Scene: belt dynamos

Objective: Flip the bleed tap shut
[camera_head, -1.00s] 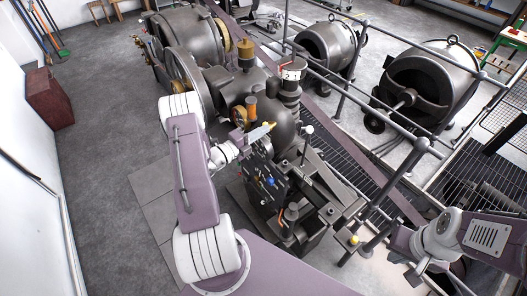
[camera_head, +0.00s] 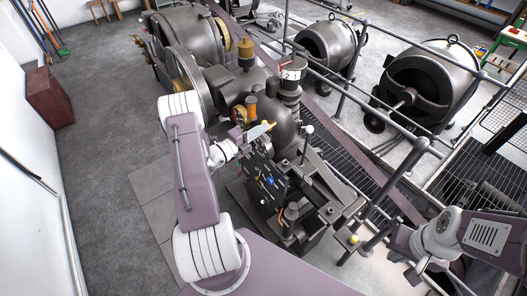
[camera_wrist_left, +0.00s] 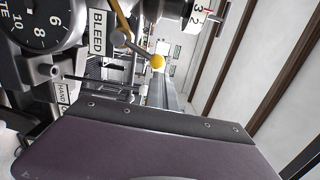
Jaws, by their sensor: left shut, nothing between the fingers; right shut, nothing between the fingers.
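The BLEED label (camera_wrist_left: 97,33) shows in the left wrist view beside the round dial. Next to it is the bleed tap, a thin lever with a yellow ball end (camera_wrist_left: 158,61), below a yellow-brass bar (camera_wrist_left: 122,18). In the head view the tap is too small to make out surely beside my left gripper. My left gripper (camera_head: 246,142) is shut and empty, close to the machine's front by a yellowish piece (camera_head: 261,130). Its purple body (camera_wrist_left: 140,145) fills the bottom of the wrist view. I cannot tell whether it touches the lever. My right gripper (camera_head: 401,241) is shut and empty at lower right.
A black panel with coloured knobs (camera_head: 268,183) lies just below my left gripper. A white numbered drum (camera_head: 290,75) and an amber-handled part (camera_head: 251,106) stand close by. Railings (camera_head: 385,112) run along the right. Floor at the left (camera_head: 105,130) is clear.

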